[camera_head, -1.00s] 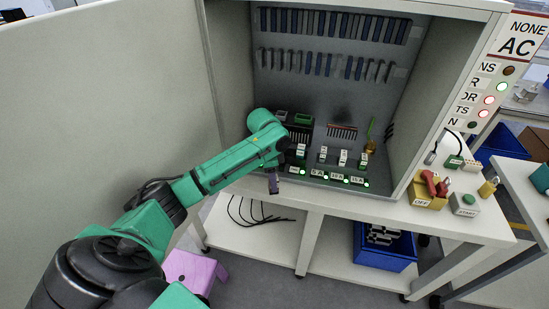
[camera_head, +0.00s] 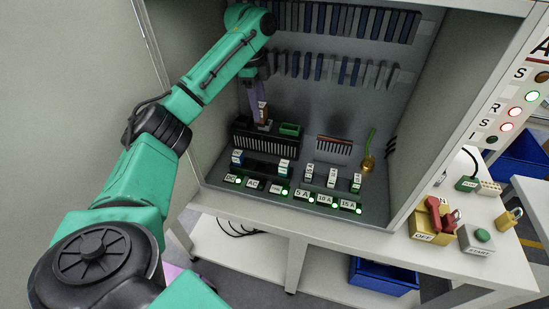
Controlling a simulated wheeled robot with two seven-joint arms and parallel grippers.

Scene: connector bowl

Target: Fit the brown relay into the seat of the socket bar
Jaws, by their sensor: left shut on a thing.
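My left gripper (camera_head: 260,100) points down inside the cabinet, over its back left part. It is shut on a small brown relay (camera_head: 263,112) with a pale label. The relay is upright, in front of or just above a black ribbed block; I cannot tell whether they touch. The socket bar (camera_head: 261,168) appears to be the dark bar low at the front left of the cabinet. A blue-and-white relay (camera_head: 237,157) stands at its left end and another relay (camera_head: 285,167) at its right, with a dark gap between them. My right gripper is out of view.
The black ribbed block (camera_head: 252,139) and a green block (camera_head: 290,129) stand behind the bar. Green-and-white modules (camera_head: 332,178) stand to the right, with a brass-coloured item (camera_head: 367,163) beyond. The cabinet's side walls bound the space. A red-handled switch (camera_head: 436,218) sits outside, right.

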